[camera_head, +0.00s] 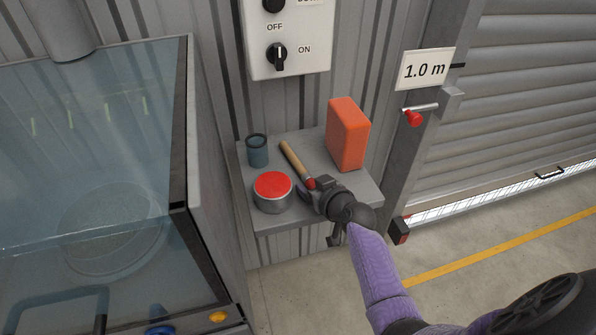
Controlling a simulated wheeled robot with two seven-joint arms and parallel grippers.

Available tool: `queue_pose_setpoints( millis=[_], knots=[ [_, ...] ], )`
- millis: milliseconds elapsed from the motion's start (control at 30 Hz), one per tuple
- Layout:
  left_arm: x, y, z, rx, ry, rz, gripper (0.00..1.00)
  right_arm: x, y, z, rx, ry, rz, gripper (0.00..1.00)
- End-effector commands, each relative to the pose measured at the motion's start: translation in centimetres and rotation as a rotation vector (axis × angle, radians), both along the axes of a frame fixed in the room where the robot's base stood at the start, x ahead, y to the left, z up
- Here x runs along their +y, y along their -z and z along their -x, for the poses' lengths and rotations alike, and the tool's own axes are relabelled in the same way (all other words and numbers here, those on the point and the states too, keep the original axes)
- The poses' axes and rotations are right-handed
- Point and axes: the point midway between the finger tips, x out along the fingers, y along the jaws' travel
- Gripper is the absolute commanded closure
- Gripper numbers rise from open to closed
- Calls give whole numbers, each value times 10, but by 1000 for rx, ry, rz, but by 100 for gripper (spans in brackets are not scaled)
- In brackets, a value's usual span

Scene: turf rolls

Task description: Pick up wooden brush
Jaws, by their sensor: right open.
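The wooden brush (295,160) lies on a small grey wall shelf (350,180). Its light tan handle points to the back left, and a red part shows at its near end. My right gripper (308,190) reaches over the shelf from the lower right. Its open fingers are at the brush's near end and hide part of it. I cannot tell whether they touch it. My left gripper is not in view.
A red-topped round tin (272,190) stands close left of my right gripper. A blue-grey cup (257,150) is behind it, and an orange block (348,135) stands at the back right. A switch box (288,50) hangs above. A glass-sided tank (100,170) is left.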

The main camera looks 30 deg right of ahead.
Motion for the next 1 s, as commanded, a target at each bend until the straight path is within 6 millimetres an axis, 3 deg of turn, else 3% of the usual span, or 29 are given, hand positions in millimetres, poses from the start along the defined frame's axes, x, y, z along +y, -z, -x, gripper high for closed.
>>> queue_pose_setpoints(
  millis=[167,533,867,1000],
  knots=[
    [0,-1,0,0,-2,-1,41,0,-1,0,0,0,0,26],
    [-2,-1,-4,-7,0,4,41,0,-1,0,0,0,0,100],
    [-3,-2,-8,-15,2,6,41,0,-4,0,-1,0,0,100],
    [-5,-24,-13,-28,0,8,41,0,-37,0,-6,-1,2,100]
  ],
)
